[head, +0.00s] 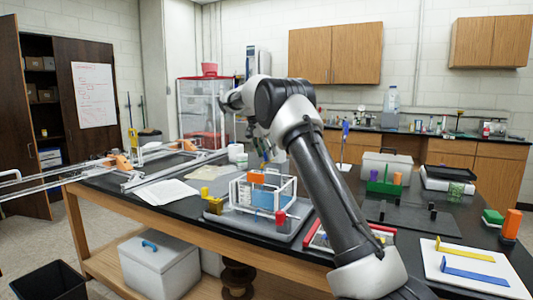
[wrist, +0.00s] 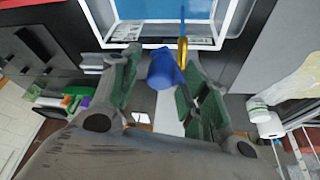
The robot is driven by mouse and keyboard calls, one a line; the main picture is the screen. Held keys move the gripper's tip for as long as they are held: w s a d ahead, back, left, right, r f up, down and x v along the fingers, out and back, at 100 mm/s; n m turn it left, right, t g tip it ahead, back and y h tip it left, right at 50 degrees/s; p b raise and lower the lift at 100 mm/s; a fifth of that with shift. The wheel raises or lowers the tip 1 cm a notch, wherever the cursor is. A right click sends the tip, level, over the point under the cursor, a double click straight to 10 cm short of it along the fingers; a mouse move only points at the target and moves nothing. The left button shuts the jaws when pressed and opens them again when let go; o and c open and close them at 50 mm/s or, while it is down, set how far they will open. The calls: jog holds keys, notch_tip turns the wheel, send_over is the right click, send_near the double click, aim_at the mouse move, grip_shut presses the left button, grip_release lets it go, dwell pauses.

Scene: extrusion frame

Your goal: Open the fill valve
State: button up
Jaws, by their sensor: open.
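A white-framed unit with a blue tank (head: 264,198) stands on a grey tray on the bench. It has an orange block (head: 257,178) on top and a red knob (head: 281,216) at its front right. My gripper (head: 266,156) hangs behind and above the unit, partly hidden by my arm. In the wrist view its fingers (wrist: 158,62) are open, with a blue rounded part (wrist: 163,70) between them; contact cannot be told. A yellow-orange part (wrist: 182,52) shows beside it, and the white frame's edge (wrist: 100,20) is at the top. Which part is the fill valve is unclear.
A grey tray (head: 240,223) surrounds the unit. A yellow part (head: 215,205) stands left of the unit. A green rack (head: 384,187), grey boxes and a dark mat lie to the right.

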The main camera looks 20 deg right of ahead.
jog(key=v, duration=1.1)
jog(key=shift+r, duration=0.25)
jog(key=shift+a, duration=0.15)
